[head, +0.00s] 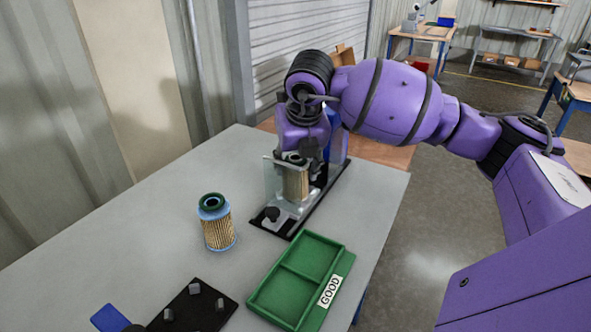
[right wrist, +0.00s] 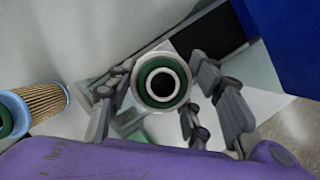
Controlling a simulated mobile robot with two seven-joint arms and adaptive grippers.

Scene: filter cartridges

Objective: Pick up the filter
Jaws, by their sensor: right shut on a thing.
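One filter (head: 295,184), a tan pleated cylinder, is upright at the black-based fixture (head: 279,227), beside a clear panel. My right gripper (head: 298,158) comes down over its top and is shut on it. In the right wrist view the filter's green-ringed end (right wrist: 162,84) sits between the fingers (right wrist: 160,100). Whether its bottom touches the fixture is unclear. A second filter (head: 218,230), with blue caps and a green top ring, stands on the table to the left; it also shows in the right wrist view (right wrist: 42,103). My left gripper is not in view.
A green two-part tray (head: 284,287) labelled GOOD lies empty at the table's front right. A black plate with small grey posts (head: 205,314) and a blue piece (head: 109,318) lie at the front. The grey table (head: 150,215) is clear at left.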

